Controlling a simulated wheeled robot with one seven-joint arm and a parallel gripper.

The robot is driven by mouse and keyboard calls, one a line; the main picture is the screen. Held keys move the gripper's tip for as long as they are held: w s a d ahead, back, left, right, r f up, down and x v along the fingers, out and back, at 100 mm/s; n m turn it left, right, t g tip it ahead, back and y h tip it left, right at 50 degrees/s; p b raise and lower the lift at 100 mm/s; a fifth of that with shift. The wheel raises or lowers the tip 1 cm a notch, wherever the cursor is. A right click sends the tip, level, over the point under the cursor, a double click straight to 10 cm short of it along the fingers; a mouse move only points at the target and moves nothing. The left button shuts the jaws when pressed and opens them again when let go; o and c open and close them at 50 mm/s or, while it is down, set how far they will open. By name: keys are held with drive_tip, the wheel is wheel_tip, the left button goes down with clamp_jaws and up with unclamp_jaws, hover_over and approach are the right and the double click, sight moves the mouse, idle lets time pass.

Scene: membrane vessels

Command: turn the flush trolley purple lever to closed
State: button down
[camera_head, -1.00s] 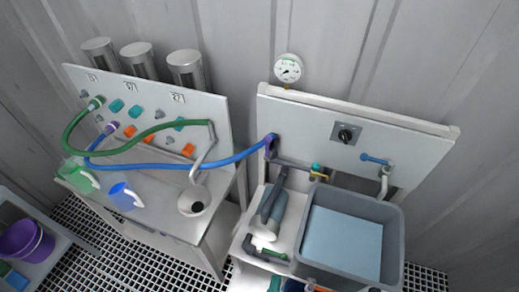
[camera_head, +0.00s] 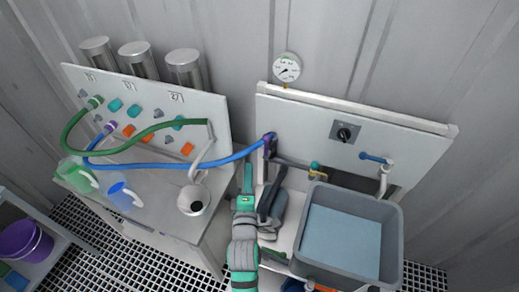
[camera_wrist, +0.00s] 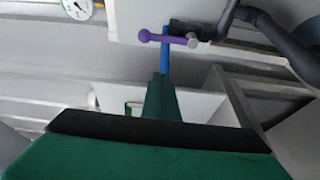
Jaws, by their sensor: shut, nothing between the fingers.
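The purple lever (camera_head: 269,142) is at the left edge of the flush trolley's back panel (camera_head: 330,118), where the blue hose (camera_head: 225,160) joins. In the wrist view the purple lever (camera_wrist: 165,39) lies roughly level across the picture, with a round knob at its left end. A short stretch of blue hose (camera_wrist: 165,64) shows just below it. My gripper (camera_head: 247,172) points up from below, a little left of and below the lever, and does not appear to touch it. In the wrist view my gripper (camera_wrist: 161,84) has its green fingers shut and empty, under the lever and hose.
A grey basin (camera_head: 341,238) fills the trolley's right side. A black knob (camera_head: 344,133), a blue lever (camera_head: 374,158) and a gauge (camera_head: 287,69) are nearby. The bench at left carries a green hose (camera_head: 135,138), a green jug (camera_head: 75,175) and a blue jug (camera_head: 122,196).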

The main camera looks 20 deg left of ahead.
sight(266, 148)
drive_tip(key=w, duration=0.9)
drive_tip(key=shift+w+d+r, duration=0.25)
drive_tip(key=shift+w+d, duration=0.05)
drive_tip(key=shift+w, duration=0.1)
drive_tip(key=shift+w+d, duration=0.1)
drive_tip(key=shift+d, duration=0.05)
